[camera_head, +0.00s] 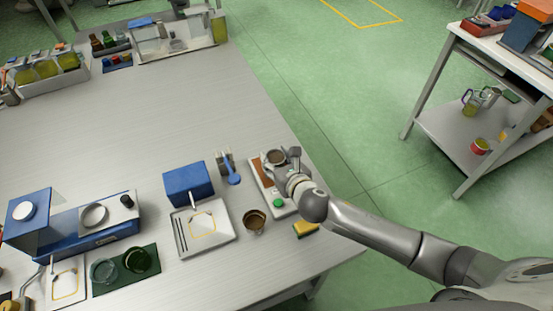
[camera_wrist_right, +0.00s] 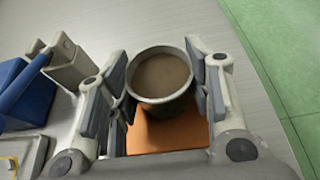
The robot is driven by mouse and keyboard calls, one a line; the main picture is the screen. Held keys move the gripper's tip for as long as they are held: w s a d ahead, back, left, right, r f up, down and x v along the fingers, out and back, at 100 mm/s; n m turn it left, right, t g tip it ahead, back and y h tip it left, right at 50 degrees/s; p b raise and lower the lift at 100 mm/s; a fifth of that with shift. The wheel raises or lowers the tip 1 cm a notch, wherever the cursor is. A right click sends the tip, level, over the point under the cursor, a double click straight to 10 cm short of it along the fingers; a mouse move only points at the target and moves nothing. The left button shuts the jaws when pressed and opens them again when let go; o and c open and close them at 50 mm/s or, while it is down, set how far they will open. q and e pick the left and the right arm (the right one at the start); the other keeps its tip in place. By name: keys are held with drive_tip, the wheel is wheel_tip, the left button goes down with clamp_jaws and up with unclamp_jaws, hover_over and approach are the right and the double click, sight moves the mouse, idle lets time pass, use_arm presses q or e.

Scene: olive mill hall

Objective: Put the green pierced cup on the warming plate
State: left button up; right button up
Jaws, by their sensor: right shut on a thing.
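My right gripper (camera_head: 285,161) is shut on a round cup (camera_head: 276,157) with a pale grey-green rim and a brown inside. In the right wrist view the cup (camera_wrist_right: 160,78) stands upright between the finger pads of the gripper (camera_wrist_right: 161,88), its lower side looking dark greenish. No piercings can be made out. The cup is over the orange-brown surface of a pale unit with a green knob, which looks like the warming plate (camera_head: 262,174); its orange surface (camera_wrist_right: 165,135) shows below the cup. I cannot tell whether the cup touches it. My left gripper is not in view.
A brown cup (camera_head: 254,221) stands left of the plate unit, and a yellow sponge (camera_head: 305,229) lies near the edge. A blue box (camera_head: 188,183), a white tray (camera_head: 222,239) and a blue tool (camera_head: 232,171) are close by. The table's middle is clear.

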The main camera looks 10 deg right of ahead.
drive_tip(key=o, duration=0.6)
drive_tip(key=shift+f, duration=0.1)
drive_tip(key=o, duration=0.5)
drive_tip(key=shift+s+r, duration=0.1)
drive_tip(key=shift+r, duration=0.1)
drive_tip(key=v, duration=1.2)
